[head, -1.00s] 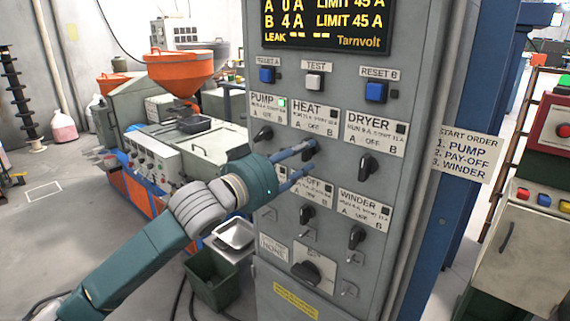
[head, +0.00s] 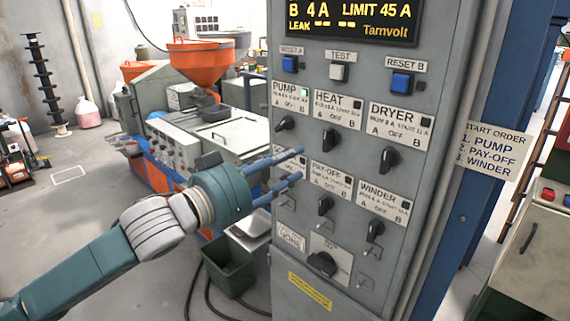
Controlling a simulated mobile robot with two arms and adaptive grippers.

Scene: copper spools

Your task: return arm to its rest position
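My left arm comes in from the lower left, with a teal and grey wrist. My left gripper (head: 301,163) is open and empty. Its two blue fingers are apart and point at the grey control panel (head: 295,220), in front of the row between the HEAT and PAY-OFF labels. The upper fingertip is left of and a little below the black HEAT knob (head: 331,140), apart from it in the picture. The hand partly hides the panel's left edge and a label there. My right gripper is not in view.
The panel has PUMP (head: 285,123), DRYER (head: 389,160), PAY-OFF (head: 325,205) and WINDER (head: 375,231) knobs. A machine with an orange hopper (head: 200,65) stands behind my arm. A green bin (head: 229,270) and cables are on the floor below. Open floor lies at left.

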